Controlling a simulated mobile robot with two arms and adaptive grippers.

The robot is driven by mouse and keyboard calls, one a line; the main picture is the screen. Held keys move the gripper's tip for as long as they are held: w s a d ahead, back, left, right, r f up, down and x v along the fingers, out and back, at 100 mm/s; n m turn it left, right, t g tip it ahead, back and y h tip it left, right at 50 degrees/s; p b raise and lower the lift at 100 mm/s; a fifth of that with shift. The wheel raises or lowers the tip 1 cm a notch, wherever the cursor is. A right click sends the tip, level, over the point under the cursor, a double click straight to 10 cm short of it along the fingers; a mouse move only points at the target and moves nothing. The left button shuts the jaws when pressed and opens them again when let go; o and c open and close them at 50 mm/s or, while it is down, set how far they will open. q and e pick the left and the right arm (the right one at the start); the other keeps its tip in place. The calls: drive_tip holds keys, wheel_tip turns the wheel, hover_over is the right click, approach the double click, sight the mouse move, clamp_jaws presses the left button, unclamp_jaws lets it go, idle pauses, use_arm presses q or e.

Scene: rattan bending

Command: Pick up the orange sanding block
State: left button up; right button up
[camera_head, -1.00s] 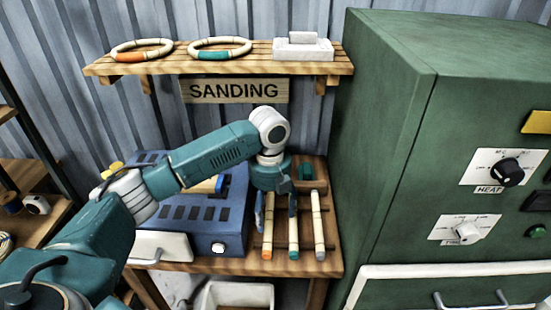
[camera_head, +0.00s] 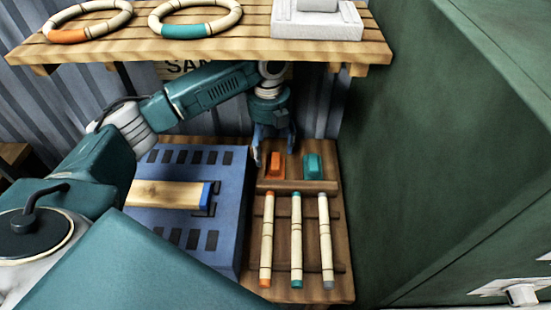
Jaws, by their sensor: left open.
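The orange sanding block (camera_head: 276,165) sits at the back of the wooden rack (camera_head: 329,232), left of a teal block (camera_head: 312,166). My left gripper (camera_head: 274,158) is open, with its blue fingers pointing down over the back of the rack near the orange block. One finger is at the block's left and the other is behind it to the right. I cannot tell how high the fingertips are above the block. My right gripper is not in view.
Several rattan sticks (camera_head: 296,240) lie in the rack in front of the blocks. A blue slotted machine (camera_head: 175,233) stands at the left. A wooden shelf (camera_head: 240,47) with rings hangs above the arm. A green cabinet (camera_head: 420,160) closes off the right.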

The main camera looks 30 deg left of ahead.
sight(271, 162)
use_arm(q)
drive_tip(key=shift+s+d+f, duration=0.1)
drive_tip(key=shift+s+f, duration=0.1)
drive_tip(key=shift+f, duration=0.65)
wheel_tip(271, 162, down, 5)
drive_tip(key=shift+d+r+p, duration=0.15)
drive_tip(key=shift+r+p, duration=0.05)
drive_tip(key=shift+p, duration=0.9)
drive_tip(key=shift+w+f, duration=0.1)
drive_tip(key=shift+f, duration=0.2)
drive_tip(key=c, duration=1)
